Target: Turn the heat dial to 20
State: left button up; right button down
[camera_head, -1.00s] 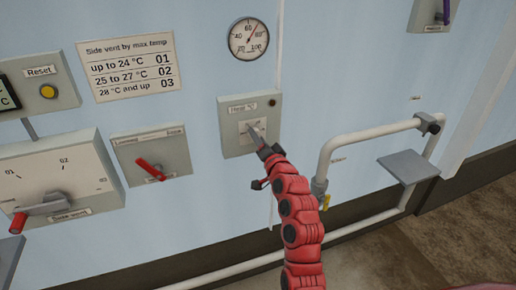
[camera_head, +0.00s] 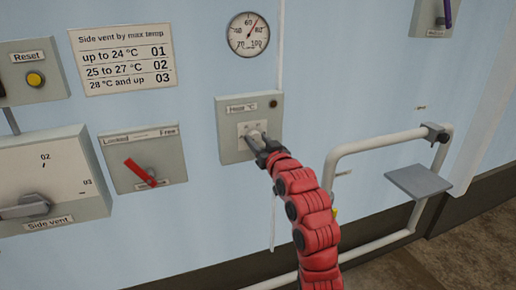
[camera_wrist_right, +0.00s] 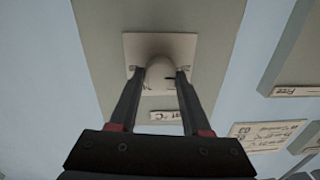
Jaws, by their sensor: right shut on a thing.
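The heat dial (camera_head: 253,135) is a light grey knob on a pale square plate, set in a grey wall box (camera_head: 231,151) labelled "Heat °C". The dial also shows in the right wrist view (camera_wrist_right: 160,72). My right gripper (camera_head: 262,142) reaches it from the lower right. In the right wrist view its two dark fingers (camera_wrist_right: 157,82) stand on either side of the knob and are shut on it. The scale marks and the dial's pointer are too small and partly covered to read. My left gripper is in neither current view.
A side vent switch (camera_head: 27,207) and a red-handled Locked/Free switch (camera_head: 140,171) are on the left. A vent table sign (camera_head: 123,59) and a round gauge (camera_head: 249,35) hang above. White pipes (camera_head: 385,141) with a grey shelf (camera_head: 419,182) stand to the right.

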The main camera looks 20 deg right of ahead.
jog(key=shift+f+n, duration=0.1)
jog(key=shift+n, duration=0.4)
jog(key=shift+c, duration=1.8)
grip_release()
jog(key=shift+s, duration=0.15)
